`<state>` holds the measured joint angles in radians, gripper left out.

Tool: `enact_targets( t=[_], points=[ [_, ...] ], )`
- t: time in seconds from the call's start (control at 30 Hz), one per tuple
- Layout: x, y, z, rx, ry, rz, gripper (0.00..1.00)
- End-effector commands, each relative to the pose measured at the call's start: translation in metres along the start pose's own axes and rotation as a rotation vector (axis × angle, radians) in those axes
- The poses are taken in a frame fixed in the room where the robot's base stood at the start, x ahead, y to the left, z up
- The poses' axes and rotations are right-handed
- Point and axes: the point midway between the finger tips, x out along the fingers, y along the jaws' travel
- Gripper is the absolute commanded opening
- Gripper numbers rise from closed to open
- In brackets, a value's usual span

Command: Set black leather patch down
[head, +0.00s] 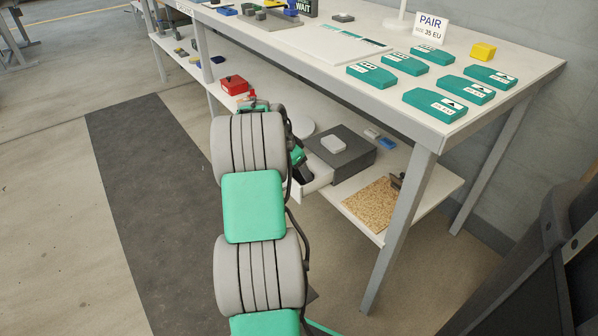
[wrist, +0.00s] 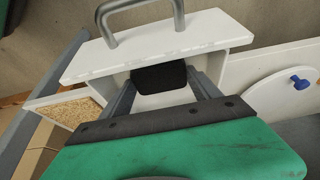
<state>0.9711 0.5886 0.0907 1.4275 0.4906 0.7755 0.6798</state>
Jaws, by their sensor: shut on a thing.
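The black leather patch (wrist: 160,78) is in the wrist view, between the two fingertips of my gripper (wrist: 160,85). My gripper is shut on it. The patch is over the open white drawer (wrist: 150,45), whose metal handle (wrist: 140,12) is at the top of the wrist view. I cannot tell whether the patch touches the drawer floor. In the head view the drawer (head: 322,180) sticks out from a dark grey housing (head: 362,160) on the lower shelf, and my gripper (head: 302,168) is partly hidden behind my arm; the patch cannot be made out clearly there.
A light block (head: 333,145) lies on the housing. A red box (head: 234,86) and a cork board (head: 372,204) are on the lower shelf (head: 425,195). A round white disc (wrist: 285,95) with a blue knob is right of the drawer.

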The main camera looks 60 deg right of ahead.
Motion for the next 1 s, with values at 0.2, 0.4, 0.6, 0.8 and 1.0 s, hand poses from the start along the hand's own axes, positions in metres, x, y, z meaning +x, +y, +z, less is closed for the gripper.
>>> enact_targets(
  t=[0.2, 0.4, 0.6, 0.8, 1.0],
  points=[
    [0.002, 0.0, 0.001, 0.0, 0.0, 0.0, 0.79],
    [0.002, 0.0, 0.001, 0.0, 0.0, 0.0, 0.93],
    [0.002, 0.0, 0.001, 0.0, 0.0, 0.0, 0.93],
    [-0.025, -0.001, -0.002, -0.001, 0.0, -0.003, 0.93],
    [-0.079, -0.001, -0.002, -0.001, 0.0, -0.003, 0.93]
  ],
)
